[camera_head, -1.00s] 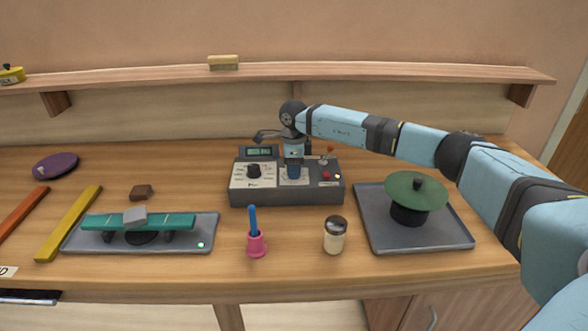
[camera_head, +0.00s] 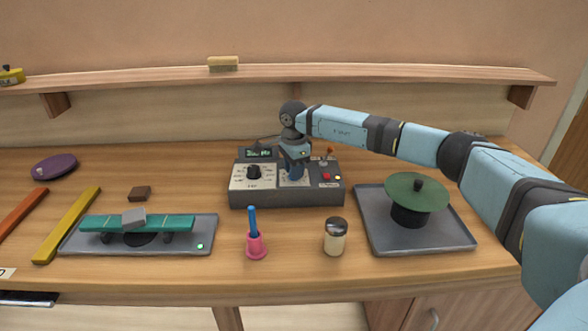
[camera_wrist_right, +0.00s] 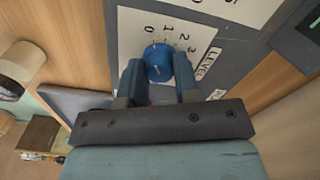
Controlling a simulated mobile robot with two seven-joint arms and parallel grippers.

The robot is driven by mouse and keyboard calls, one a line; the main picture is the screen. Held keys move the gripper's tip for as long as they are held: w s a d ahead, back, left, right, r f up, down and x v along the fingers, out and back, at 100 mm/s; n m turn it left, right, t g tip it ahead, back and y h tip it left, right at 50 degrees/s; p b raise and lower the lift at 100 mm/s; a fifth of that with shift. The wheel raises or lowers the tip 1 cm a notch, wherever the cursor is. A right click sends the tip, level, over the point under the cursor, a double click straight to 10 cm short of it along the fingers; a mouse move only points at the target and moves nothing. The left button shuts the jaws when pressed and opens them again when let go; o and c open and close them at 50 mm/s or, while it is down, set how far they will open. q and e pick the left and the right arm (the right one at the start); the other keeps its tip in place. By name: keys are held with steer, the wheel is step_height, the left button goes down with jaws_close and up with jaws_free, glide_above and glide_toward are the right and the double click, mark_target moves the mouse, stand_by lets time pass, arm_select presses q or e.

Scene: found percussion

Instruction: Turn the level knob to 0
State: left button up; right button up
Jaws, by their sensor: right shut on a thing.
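The level knob is a round blue knob (camera_wrist_right: 158,63) on a pale dial plate with the numbers 0, 1, 2 and 3 and the word LEVEL beside it. My right gripper (camera_wrist_right: 160,70) is shut on the knob, one finger on each side. I cannot clearly tell which number the knob points to. In the head view the gripper (camera_head: 294,172) comes down from above onto the right dial of the grey control box (camera_head: 285,196), mostly hiding the knob. My left gripper is not in view.
The box also has a black knob (camera_head: 254,171), a small display (camera_head: 259,153) and a red button (camera_head: 326,177). A shaker (camera_head: 335,237) and a pink cup (camera_head: 256,246) stand in front. A tray (camera_head: 455,237) with a green disc (camera_head: 416,190) lies to the right.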

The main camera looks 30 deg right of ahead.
steer(key=o, duration=0.9)
steer(key=shift+r, duration=0.1)
step_height(320, 180, up, 14)
steer(key=shift+f, duration=0.1)
stand_by(0.5)
